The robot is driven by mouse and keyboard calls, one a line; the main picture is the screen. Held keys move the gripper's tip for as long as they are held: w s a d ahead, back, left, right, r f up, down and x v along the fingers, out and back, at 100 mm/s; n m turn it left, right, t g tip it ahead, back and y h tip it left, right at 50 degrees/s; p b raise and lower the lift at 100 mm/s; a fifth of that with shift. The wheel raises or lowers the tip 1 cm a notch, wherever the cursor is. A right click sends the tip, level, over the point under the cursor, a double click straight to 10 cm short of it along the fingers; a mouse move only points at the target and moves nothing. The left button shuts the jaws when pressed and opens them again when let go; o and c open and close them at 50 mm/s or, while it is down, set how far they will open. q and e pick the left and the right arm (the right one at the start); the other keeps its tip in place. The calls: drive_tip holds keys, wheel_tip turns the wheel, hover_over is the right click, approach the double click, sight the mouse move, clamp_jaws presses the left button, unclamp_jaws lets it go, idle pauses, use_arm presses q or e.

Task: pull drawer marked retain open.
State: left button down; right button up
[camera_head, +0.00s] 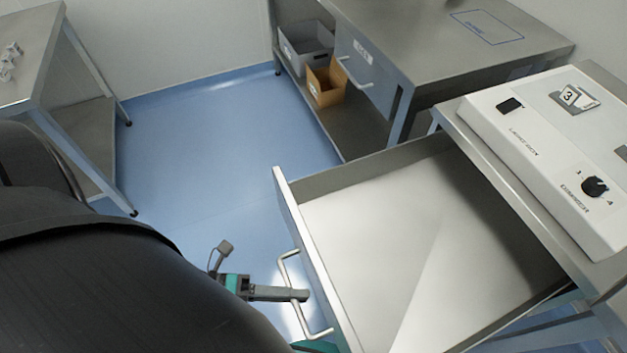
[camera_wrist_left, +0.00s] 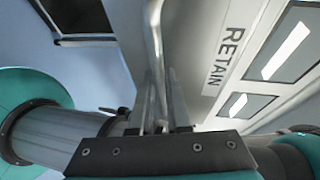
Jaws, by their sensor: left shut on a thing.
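The drawer (camera_head: 430,230) under the right-hand bench stands pulled far out, and its bare inside shows in the head view. Its front carries the word RETAIN (camera_wrist_left: 224,57) in the left wrist view. A metal bar handle (camera_head: 291,320) is on that front, and it also shows in the left wrist view (camera_wrist_left: 154,50). My left gripper (camera_head: 300,295) is shut on the handle, with its fingers (camera_wrist_left: 163,115) on either side of the bar. My right gripper is not in view.
A grey panel box (camera_head: 545,130) with a knob sits on the bench above the drawer. Another bench (camera_head: 430,40) with a shut drawer (camera_head: 367,75) stands behind, with a grey bin (camera_head: 305,50) and cardboard box (camera_head: 325,85) below. Blue floor (camera_head: 200,150) is clear on the left.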

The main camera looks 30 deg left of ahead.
use_arm(q)
drive_tip(key=shift+s+a, duration=0.5)
drive_tip(key=shift+s, duration=0.2)
drive_tip(key=c, duration=0.9)
unclamp_jaws()
drive_tip(key=v, duration=1.5)
drive_tip(key=shift+a, duration=0.15)
